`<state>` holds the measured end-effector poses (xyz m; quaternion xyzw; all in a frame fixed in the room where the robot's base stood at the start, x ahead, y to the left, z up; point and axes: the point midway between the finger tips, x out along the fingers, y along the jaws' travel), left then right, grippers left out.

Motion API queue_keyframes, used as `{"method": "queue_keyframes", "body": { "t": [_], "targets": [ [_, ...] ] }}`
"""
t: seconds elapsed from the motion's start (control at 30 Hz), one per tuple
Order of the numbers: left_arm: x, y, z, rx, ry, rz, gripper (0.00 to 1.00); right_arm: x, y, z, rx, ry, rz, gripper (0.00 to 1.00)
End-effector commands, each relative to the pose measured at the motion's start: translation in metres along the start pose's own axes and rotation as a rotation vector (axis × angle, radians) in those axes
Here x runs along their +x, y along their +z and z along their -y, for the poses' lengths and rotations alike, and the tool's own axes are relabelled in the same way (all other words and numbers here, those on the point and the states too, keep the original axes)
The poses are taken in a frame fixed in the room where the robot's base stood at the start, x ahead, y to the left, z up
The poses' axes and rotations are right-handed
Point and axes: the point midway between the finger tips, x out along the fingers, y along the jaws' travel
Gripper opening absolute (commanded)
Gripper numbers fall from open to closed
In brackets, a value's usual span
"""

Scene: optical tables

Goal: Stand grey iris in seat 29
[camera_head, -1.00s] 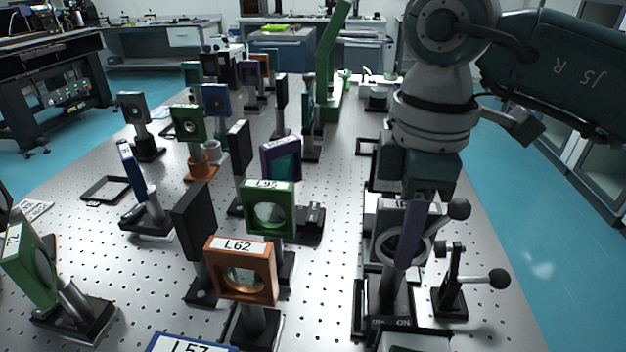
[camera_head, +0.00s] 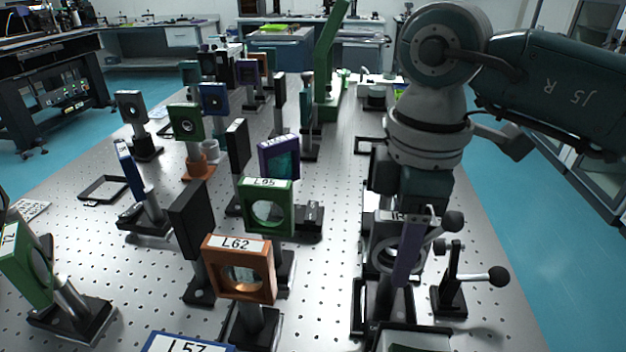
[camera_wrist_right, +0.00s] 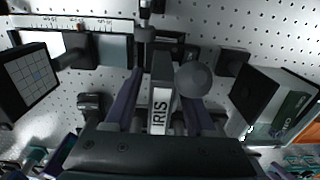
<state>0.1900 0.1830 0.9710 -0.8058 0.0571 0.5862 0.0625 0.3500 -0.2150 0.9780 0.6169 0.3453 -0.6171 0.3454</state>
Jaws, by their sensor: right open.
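The grey iris (camera_head: 388,258), a ring with a label and a ball-ended lever (camera_head: 453,221), is upright below my right wrist in the head view. The iris post goes down to a black base (camera_head: 360,312) at the table's right side. I cannot read a 29 there, and the post's foot is partly hidden. My left gripper is out of view.
A black clamp with a ball lever (camera_head: 498,276) stands just right of the iris. The orange L62 mount (camera_head: 238,290) and green L95 mount (camera_head: 265,235) stand to the left. A dark box (camera_wrist_right: 275,100) is at right in the wrist view.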

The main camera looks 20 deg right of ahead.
Motion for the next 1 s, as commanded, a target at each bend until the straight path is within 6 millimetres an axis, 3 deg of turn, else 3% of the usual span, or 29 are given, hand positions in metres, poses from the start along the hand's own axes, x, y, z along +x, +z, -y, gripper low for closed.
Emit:
{"method": "queue_keyframes", "body": {
  "t": [0.17,0.7,1.0],
  "targets": [
    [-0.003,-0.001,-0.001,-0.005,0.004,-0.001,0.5,-0.009,0.0,-0.001,0.0,0.002,-0.001,0.55],
    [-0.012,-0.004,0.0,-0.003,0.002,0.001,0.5,-0.117,0.0,-0.001,0.0,0.004,0.0,0.55],
    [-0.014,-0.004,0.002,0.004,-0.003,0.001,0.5,-0.124,0.0,0.0,0.0,0.0,0.0,0.55]
  ]
}}
